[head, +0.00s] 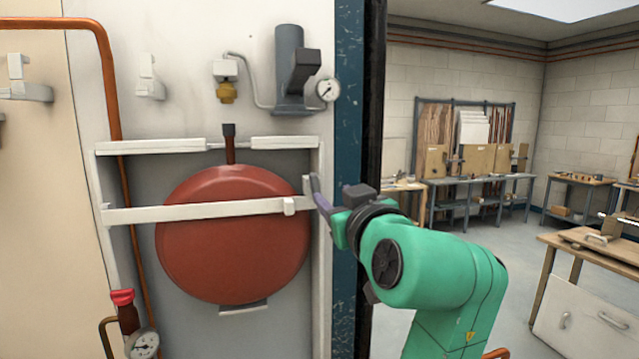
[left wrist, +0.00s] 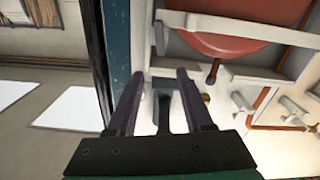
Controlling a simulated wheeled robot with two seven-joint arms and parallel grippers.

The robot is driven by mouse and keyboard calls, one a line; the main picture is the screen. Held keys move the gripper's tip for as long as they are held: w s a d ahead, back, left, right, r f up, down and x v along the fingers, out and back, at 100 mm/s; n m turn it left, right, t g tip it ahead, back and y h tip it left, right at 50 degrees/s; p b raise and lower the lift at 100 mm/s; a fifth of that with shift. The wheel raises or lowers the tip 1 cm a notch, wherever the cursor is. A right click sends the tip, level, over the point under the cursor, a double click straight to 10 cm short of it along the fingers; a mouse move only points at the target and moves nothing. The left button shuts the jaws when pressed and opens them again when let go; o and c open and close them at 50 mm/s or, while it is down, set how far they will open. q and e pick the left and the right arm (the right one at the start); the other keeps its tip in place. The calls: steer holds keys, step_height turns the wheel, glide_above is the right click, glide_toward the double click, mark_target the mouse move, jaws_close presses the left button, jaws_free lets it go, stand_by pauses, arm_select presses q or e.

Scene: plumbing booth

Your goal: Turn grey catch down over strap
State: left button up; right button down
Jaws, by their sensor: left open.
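A red round vessel (head: 232,250) hangs in a white frame, with a pale strap (head: 200,211) lying across its front. The strap and vessel also show in the left wrist view, upside down. A small pale grey catch (head: 307,186) stands upright at the strap's right end, on the frame post; it also seems to show in the left wrist view (left wrist: 159,36). My left gripper (head: 318,188) is beside it on the right, partly covering the post. In the left wrist view my left gripper (left wrist: 160,76) has its fingers apart, with nothing held. Contact cannot be told. My right gripper is out of view.
Above the frame are a grey cylinder (head: 289,60), a dial gauge (head: 328,90) and a brass valve (head: 227,92). A copper pipe (head: 109,90) and red-capped fitting (head: 123,310) are at left. A dark blue post (head: 347,110) edges the panel. Workbenches stand farther right.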

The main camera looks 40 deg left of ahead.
arm_select(q)
steer(key=p, duration=0.2)
glide_toward(316, 183)
steer(key=w+a, duration=0.2)
steer(key=x, duration=0.2)
steer(key=p+x, duration=0.2)
steer(key=x, duration=0.1)
steer(key=shift+s+a+r, duration=0.2)
steer(key=shift+a+r, duration=0.05)
steer(key=shift+a, duration=0.25)
steer(key=shift+w+a, duration=0.2)
steer(key=shift+a, duration=0.1)
steer(key=shift+w+d+f, duration=0.1)
steer(key=shift+w+f, duration=0.15)
steer(key=shift+w, duration=0.05)
jaws_close()
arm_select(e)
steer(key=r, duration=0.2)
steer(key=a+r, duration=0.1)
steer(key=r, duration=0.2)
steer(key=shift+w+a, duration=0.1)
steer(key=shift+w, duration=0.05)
